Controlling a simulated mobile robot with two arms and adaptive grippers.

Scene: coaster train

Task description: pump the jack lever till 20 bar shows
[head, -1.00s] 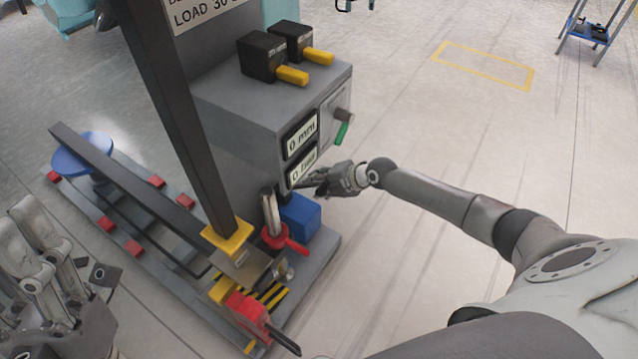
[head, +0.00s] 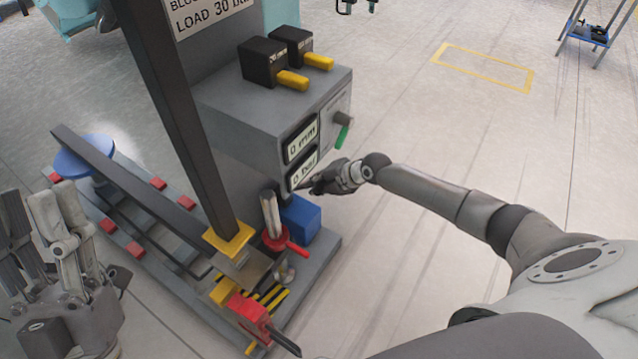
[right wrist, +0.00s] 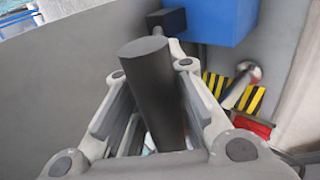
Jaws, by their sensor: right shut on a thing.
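The jack stand's lower display (head: 303,172) reads 0 bar and the upper display (head: 302,140) reads 0 mm. My right gripper (head: 322,184) is beside the lower display, above the blue box (head: 302,218). In the right wrist view its fingers are shut around a dark cylindrical bar, which I take as the jack lever's grip (right wrist: 152,85). In the head view the grip is hardly distinguishable from the fingers. A silver post (head: 270,212) on a red base stands left of the blue box. My left gripper (head: 38,208) is at the lower left, fingers apart and empty.
A dark upright post (head: 185,120) and a long dark beam (head: 130,185) are left of the cabinet (head: 245,110). Two black boxes with yellow handles sit on top.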

